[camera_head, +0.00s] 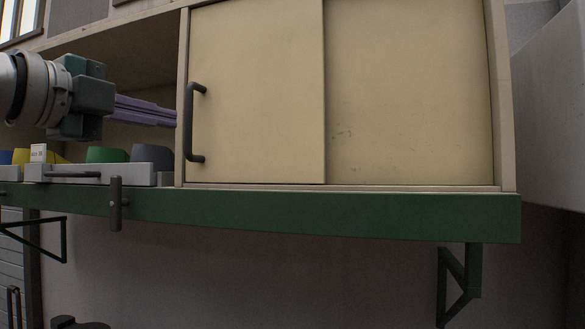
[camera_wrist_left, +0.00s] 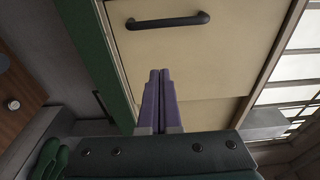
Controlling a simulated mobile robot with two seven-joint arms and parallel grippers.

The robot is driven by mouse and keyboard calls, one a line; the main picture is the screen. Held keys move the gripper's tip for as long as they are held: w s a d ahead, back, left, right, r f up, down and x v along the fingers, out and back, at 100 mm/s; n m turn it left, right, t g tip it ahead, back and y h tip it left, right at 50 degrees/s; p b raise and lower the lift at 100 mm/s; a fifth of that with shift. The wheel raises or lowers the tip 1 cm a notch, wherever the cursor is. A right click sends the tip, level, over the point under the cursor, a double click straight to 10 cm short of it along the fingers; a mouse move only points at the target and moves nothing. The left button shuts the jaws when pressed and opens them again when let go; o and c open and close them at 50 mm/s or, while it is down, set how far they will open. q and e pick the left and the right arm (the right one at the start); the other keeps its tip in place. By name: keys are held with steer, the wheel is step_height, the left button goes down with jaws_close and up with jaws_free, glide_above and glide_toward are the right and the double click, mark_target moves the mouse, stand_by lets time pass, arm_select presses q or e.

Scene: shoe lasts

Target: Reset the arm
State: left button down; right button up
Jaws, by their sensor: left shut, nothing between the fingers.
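My left gripper (camera_head: 172,116) comes in from the left in the head view. Its purple fingers are shut with nothing between them. The fingertips point right, towards the dark handle (camera_head: 190,122) of a cream sliding door (camera_head: 260,95), and appear close to the handle's left side. In the left wrist view the closed fingers (camera_wrist_left: 159,76) lie in front of the cream door (camera_wrist_left: 200,55), with the dark handle (camera_wrist_left: 168,20) beyond their tips, apart from them in the picture. My right gripper is in neither view.
A green-edged shelf (camera_head: 340,211) carries the cabinet. Grey trays (camera_head: 95,172) with green (camera_head: 107,155), yellow and dark grey pieces stand under my left arm. A dark upright handle (camera_head: 116,203) is at the shelf's front edge. Space before the right door panel (camera_head: 410,95) is clear.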

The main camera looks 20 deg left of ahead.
arm_select(q)
steer(key=s+d+f+n+g+y+p, duration=0.1)
steer(key=s+d+f+n+g+p, duration=0.25)
steer(key=f, duration=0.45)
steer(key=s+d+f+n+g+p, duration=0.2)
steer(key=d+f+n+p, duration=0.15)
steer(key=f, duration=0.45)
steer(key=s+d+f+n+g+p, duration=0.1)
steer(key=s+f+n+g, duration=0.2)
steer(key=s, duration=0.4)
steer(key=s+d+f+n+g+y+p, duration=0.1)
steer(key=s+f+n, duration=0.3)
steer(key=s, duration=0.4)
steer(key=s+d+f+n+g+y+p, duration=0.1)
steer(key=s+d+f+n+g+p, duration=0.1)
steer(key=s+f+n+g, duration=0.2)
steer(key=s, duration=0.3)
steer(key=shift+s+g, duration=0.3)
steer(key=shift+g, duration=0.05)
